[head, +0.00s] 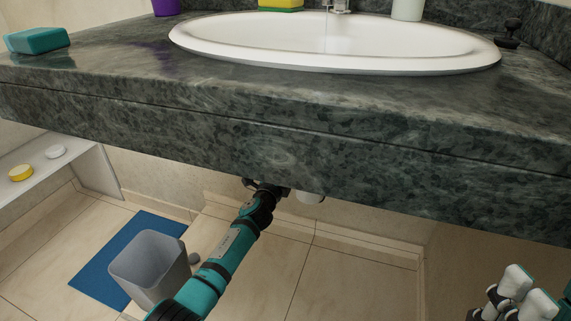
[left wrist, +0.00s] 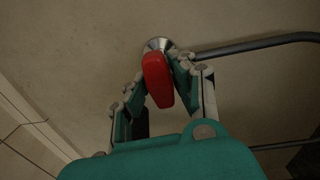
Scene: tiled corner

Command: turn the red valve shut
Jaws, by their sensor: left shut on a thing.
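The red valve (left wrist: 157,78) shows in the left wrist view as a red handle on a round metal base against the wall. My left gripper (left wrist: 160,85) is shut on the red handle, with a finger on each side of it. In the head view my left arm reaches under the counter, and the counter's front edge hides the valve and most of the gripper. A thin stream of water (head: 326,36) falls from the tap (head: 339,6) into the sink (head: 330,62). My right gripper (head: 520,292) is at the lower right, partly cut off, away from everything.
The stone counter (head: 330,150) hangs low over my left arm. A grey pipe (left wrist: 255,45) runs right from the valve. A grey bin (head: 145,268) and a blue mat (head: 95,275) lie left of my arm. A low shelf (head: 60,175) is at far left.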

